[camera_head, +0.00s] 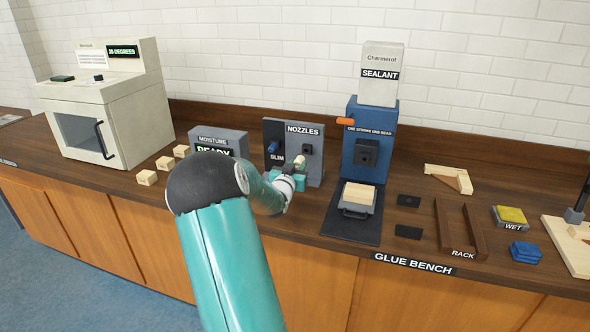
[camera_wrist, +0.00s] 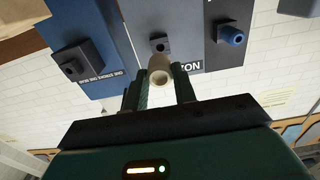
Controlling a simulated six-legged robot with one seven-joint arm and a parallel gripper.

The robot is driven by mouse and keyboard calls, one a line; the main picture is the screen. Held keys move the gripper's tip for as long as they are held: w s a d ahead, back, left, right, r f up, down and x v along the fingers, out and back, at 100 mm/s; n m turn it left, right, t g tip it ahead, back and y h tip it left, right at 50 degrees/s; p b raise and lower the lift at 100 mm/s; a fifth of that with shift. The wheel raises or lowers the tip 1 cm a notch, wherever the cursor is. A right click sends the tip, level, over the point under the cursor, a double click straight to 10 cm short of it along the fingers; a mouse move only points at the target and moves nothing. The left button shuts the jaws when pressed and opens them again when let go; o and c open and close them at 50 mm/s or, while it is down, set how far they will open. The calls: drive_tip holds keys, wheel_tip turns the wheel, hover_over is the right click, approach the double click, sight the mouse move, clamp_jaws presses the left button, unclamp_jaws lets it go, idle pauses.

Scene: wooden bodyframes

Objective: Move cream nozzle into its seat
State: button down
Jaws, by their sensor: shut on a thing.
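The cream nozzle (camera_wrist: 160,69) is between my gripper's fingers (camera_wrist: 158,82) in the wrist view, with its open round end showing. In the head view the cream nozzle (camera_head: 300,161) is in front of the dark NOZZLES board, held by my gripper (camera_head: 296,172). A dark square socket (camera_head: 307,149) on the board is empty; it also shows in the wrist view (camera_wrist: 159,45), just beyond the nozzle. The nozzle's distance from the board is hard to tell. The blue sealant dispenser has a dark square socket block (camera_head: 367,152), also in the wrist view (camera_wrist: 73,62).
A blue nozzle (camera_head: 272,147) sits on the board's left side. The moisture meter (camera_head: 220,140) stands left of it. The blue dispenser (camera_head: 386,120), with an orange lever (camera_head: 350,122), stands right. A wooden block (camera_head: 358,194) lies on a tray below it.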

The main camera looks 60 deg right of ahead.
drive_tip(key=shift+w+d, duration=0.15)
drive_tip(key=shift+d, duration=0.85)
drive_tip(key=shift+w+d, duration=0.15)
drive_tip(key=shift+d, duration=0.8)
drive_tip(key=shift+w+d, duration=0.2)
drive_tip(key=shift+d, duration=1.05)
drive_tip(key=c, duration=1.1)
unclamp_jaws()
drive_tip(key=shift+o, duration=0.2)
approach(302, 157)
drive_tip(key=shift+w+a+f, duration=0.3)
drive_tip(key=shift+a+f, duration=0.35)
drive_tip(key=shift+f, duration=0.05)
